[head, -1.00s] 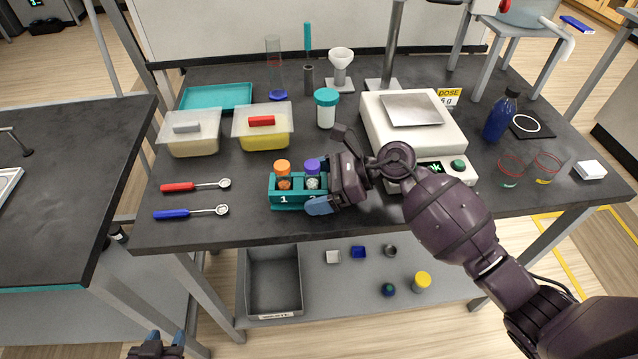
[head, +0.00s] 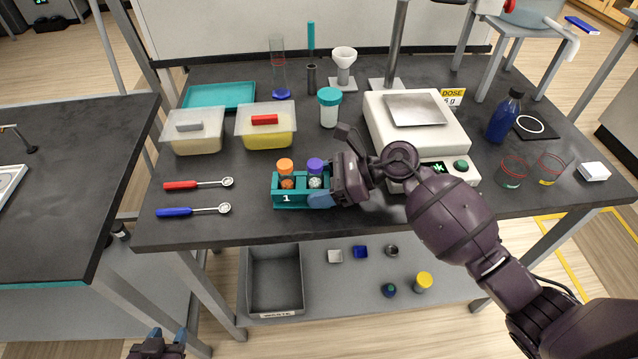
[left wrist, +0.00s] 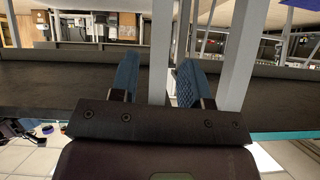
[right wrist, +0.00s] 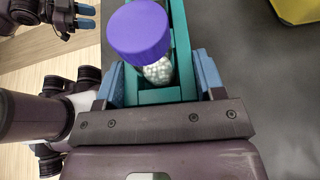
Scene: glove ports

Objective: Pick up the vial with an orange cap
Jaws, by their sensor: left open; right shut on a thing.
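The vial with an orange cap (head: 285,166) stands upright in the left slot of a teal rack (head: 290,200) marked 1, near the table's front edge. A vial with a purple cap (head: 316,165) stands in the slot to its right and shows large in the right wrist view (right wrist: 140,35). My right gripper (head: 323,190) is shut on the right end of the rack, with one finger along each side of it (right wrist: 157,82). The orange-capped vial is hidden in the right wrist view. My left gripper (head: 165,338) is open and empty, low in front of the tables.
Behind the rack are two lidded tubs (head: 265,137), a teal-capped jar (head: 329,106) and a balance (head: 430,135). Two scoops (head: 195,210) lie to the left. Glass beakers (head: 513,172) stand to the right. A grey bin (head: 275,280) sits on the lower shelf.

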